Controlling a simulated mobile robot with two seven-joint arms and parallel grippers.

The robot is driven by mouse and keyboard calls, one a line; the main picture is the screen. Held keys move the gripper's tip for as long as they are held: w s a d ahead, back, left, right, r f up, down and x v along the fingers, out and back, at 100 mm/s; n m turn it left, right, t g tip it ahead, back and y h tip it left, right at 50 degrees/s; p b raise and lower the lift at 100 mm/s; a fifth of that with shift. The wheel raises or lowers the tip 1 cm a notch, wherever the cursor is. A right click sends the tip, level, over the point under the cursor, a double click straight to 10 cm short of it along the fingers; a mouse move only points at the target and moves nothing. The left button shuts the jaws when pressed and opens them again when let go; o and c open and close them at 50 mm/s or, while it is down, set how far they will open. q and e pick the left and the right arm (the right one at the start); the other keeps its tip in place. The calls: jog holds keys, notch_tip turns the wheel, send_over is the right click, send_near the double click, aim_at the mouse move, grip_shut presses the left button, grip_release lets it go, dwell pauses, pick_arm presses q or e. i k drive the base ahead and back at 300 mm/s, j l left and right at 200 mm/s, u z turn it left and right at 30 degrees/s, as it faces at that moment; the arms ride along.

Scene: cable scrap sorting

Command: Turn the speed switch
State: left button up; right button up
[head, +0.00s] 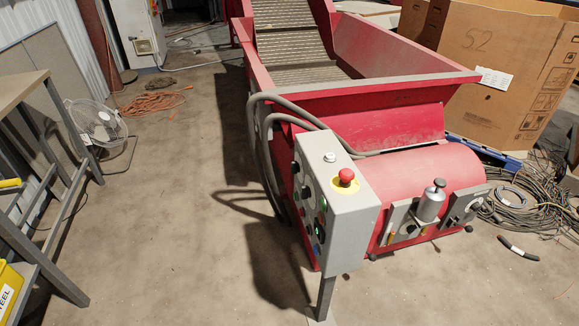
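A grey control box (348,232) stands on a post at the near end of the red conveyor (400,128). Its narrow left-hand face (310,226) carries several dark knobs, green buttons or lamps and a blue one, seen at a steep angle. I cannot tell which of them is the speed switch or how it is set. On the top face is a red mushroom button (346,176) on a yellow plate, with a small white fitting (329,157) behind it. Neither of my grippers is in view.
Grey cables loop behind the box. Open concrete floor (190,230) lies to its left. A grey bench (25,88) and a fan (98,124) stand at the left. A large cardboard box (490,55) and a tangle of cables (525,205) are at the right.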

aim_at(295, 166)
jog(key=i+j+z, duration=0.1)
jog(key=z, duration=0.3)
jog(key=j+z, duration=0.1)
jog(key=z, duration=0.25)
jog(key=i+j+z, duration=0.1)
jog(key=z, duration=0.3)
jog(key=i+j+z, duration=0.1)
jog(key=j+z, duration=0.3)
jog(key=j, duration=0.8)
jog(key=j+z, duration=0.4)
jog(key=j, duration=0.8)
jog(key=k, duration=0.05)
